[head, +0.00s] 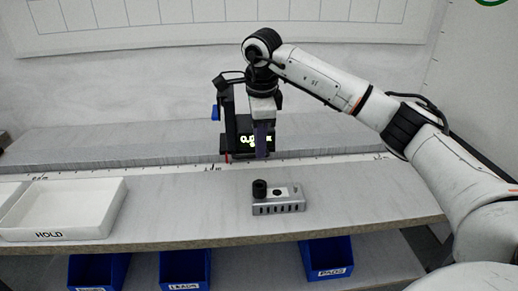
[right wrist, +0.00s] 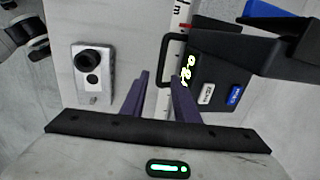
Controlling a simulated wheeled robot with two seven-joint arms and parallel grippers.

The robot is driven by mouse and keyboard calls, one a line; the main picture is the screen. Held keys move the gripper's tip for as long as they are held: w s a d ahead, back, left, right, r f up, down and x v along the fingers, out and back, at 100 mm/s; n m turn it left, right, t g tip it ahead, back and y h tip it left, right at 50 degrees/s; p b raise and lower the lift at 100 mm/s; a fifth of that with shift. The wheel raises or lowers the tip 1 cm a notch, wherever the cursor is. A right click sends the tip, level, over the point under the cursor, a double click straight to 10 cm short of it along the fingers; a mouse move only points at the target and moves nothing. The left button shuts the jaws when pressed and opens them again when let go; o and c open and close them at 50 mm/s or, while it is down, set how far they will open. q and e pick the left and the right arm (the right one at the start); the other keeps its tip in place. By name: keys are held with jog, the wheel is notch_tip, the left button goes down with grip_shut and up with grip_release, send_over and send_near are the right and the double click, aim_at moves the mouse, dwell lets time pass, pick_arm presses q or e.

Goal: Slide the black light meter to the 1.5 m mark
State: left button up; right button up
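The black light meter (head: 236,128) stands on the white ruled rail (head: 310,160) at the back of the bench. Its green display is lit, and its red pointer (head: 228,157) is by the middle printed mark. The mark near the rail's right end (head: 378,156) is too small to read surely. My right gripper (head: 262,152) is at the meter's right side, fingers down. In the right wrist view the meter (right wrist: 215,75) is right of the purple fingers (right wrist: 159,76); they are apart, with its black loop handle (right wrist: 165,60) between them. My left gripper is not in view.
A silver box with a black knob (head: 290,206) sits in front of the rail. A white HOLD tray (head: 100,215) is at left. Blue bins (head: 326,257) are below the bench's front edge. The rail right of my gripper looks clear.

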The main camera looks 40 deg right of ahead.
jog(key=shift+w+d+f, duration=0.1)
jog(key=shift+w+f, duration=0.1)
jog(key=shift+f, duration=0.9)
grip_shut()
